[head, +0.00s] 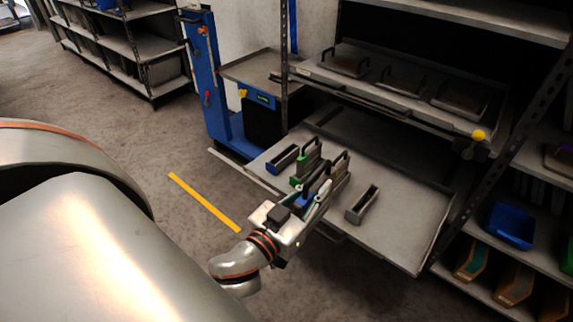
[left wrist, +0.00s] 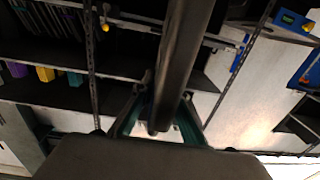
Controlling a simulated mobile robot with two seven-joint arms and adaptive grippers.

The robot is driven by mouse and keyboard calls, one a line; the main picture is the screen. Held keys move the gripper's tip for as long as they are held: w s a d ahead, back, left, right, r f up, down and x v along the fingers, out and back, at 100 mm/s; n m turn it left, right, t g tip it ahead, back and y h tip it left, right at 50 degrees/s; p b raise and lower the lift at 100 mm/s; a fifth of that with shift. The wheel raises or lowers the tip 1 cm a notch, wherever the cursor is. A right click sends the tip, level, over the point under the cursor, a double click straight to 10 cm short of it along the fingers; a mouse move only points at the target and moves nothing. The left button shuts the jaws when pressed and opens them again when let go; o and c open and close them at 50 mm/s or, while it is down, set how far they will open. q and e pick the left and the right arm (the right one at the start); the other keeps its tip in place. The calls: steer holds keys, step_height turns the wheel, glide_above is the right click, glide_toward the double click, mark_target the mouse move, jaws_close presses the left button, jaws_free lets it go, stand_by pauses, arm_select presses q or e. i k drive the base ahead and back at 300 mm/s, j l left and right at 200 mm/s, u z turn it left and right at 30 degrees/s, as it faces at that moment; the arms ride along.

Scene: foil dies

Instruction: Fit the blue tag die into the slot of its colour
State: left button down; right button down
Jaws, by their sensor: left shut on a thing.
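My left gripper (head: 320,189) is over the pull-out shelf and shut on a dark handle. In the left wrist view the dark bar (left wrist: 178,60) runs up between the fingers (left wrist: 158,118). The blue tag die (head: 305,201) shows as a blue patch beside the fingers; the gripper hides most of it. Whether its bottom touches the shelf cannot be told. A blue-marked holder with a dark open top (head: 282,158) is at the shelf's left. My right gripper is not in view.
A green-tagged die (head: 309,152) with a handle stands between the blue-marked holder and my gripper. A tan-marked piece (head: 341,164) is behind the gripper. A grey slotted holder (head: 362,204) stands to the right. The shelf (head: 410,215) is bare at its right.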

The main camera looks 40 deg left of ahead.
mark_target(285, 164)
steer(key=j, duration=1.9)
steer(key=i, duration=0.05)
